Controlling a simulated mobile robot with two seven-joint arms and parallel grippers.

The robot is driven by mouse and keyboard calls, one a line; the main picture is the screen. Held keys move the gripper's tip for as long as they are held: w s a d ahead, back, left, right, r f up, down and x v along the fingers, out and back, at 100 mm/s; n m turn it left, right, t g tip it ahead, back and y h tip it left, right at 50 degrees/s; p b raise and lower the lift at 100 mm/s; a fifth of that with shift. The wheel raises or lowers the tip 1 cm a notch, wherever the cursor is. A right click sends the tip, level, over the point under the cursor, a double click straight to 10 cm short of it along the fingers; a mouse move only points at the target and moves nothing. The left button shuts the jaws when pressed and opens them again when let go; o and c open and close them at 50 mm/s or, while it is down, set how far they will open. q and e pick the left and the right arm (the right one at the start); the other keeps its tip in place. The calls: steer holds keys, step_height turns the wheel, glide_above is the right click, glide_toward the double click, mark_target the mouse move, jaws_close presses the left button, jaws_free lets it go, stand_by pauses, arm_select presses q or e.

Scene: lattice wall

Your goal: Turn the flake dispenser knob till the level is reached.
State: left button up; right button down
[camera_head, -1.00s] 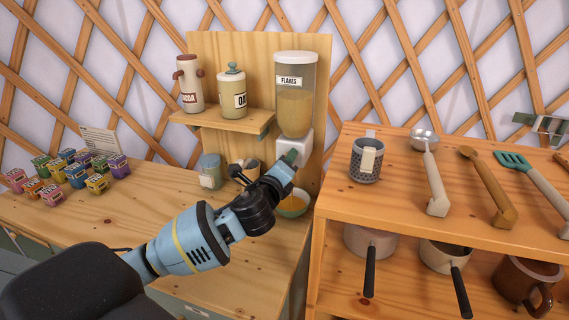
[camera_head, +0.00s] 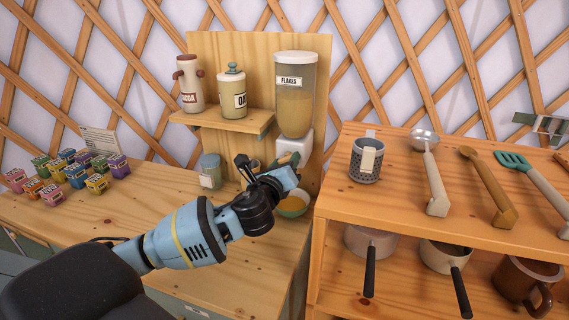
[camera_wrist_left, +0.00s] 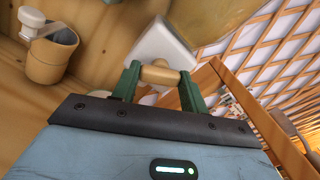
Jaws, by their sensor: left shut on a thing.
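The flake dispenser (camera_head: 294,105) stands against the wooden back panel, with a clear hopper labelled FLAKES, a white lid and a white base. In the left wrist view its white base (camera_wrist_left: 160,45) is ahead of the jaws. My left gripper (camera_head: 289,160) is at the front of the base. In the left wrist view the green fingers of my left gripper (camera_wrist_left: 160,78) are shut on the tan wooden knob (camera_wrist_left: 160,73). A bowl (camera_head: 293,204) with a teal side and yellowish contents sits below the dispenser, partly hidden by my gripper. My right gripper is not in view.
A shelf left of the dispenser holds a cocoa jar (camera_head: 190,85) and an oat jar (camera_head: 232,92). A glass jar (camera_head: 210,171) stands below. Small coloured boxes (camera_head: 75,172) are at left. A utensil shelf (camera_head: 400,205) is close on the right. The counter's front is clear.

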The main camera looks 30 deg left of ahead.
arm_select(q)
steer(key=o, duration=1)
steer(key=shift+v, duration=3.9)
